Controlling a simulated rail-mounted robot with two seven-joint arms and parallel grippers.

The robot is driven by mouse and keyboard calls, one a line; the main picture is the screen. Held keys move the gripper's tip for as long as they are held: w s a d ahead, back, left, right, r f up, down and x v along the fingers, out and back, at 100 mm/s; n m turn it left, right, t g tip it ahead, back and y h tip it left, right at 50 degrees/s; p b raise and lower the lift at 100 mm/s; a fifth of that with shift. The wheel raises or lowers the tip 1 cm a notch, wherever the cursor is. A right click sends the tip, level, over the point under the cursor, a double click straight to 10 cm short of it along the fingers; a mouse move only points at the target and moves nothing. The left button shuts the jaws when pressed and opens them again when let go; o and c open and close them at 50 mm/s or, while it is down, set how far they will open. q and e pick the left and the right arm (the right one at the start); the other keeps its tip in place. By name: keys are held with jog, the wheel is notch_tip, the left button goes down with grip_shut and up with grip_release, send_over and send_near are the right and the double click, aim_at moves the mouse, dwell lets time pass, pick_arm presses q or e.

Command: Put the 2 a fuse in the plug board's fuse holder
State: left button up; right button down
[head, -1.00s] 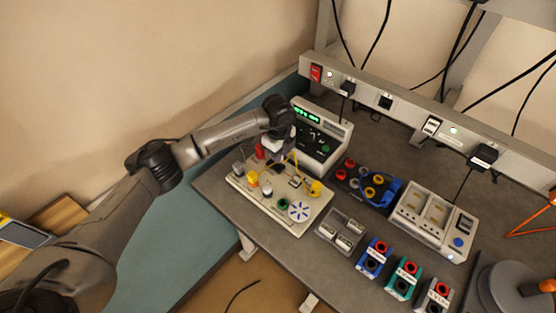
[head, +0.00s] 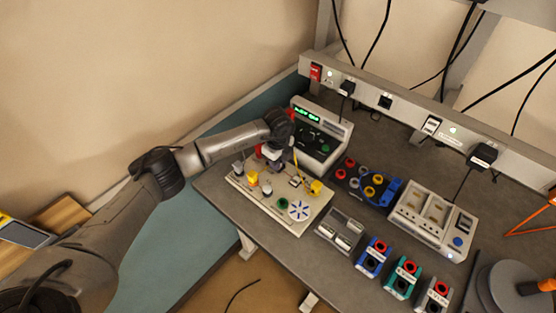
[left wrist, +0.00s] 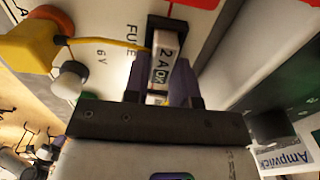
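The 2 A fuse (left wrist: 163,62), a pale block marked "2 A OK", is between the two fingers of my left gripper (left wrist: 164,88) in the left wrist view. The fingers appear shut on its sides. The dark fuse holder (left wrist: 168,24) is right at the fuse, beside the printed word FUSE. I cannot tell whether the fuse is fully seated in it. In the head view my left gripper (head: 271,158) is low over the back of the cream plug board (head: 262,206) and hides the holder. My right gripper is not in view.
A meter with a green display (head: 312,150) stands close behind the board. Yellow leads and coloured posts rise from the board near the gripper. A grey tray (head: 325,231), a dark socket block (head: 345,188) and several coloured terminal boxes stand to the right.

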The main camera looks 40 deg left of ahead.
pick_arm(q)
jog(key=o, duration=0.4)
jog(key=shift+c, duration=0.2)
notch_tip(320, 180, up, 12)
jog(key=shift+r, duration=0.2)
dwell(0.4)
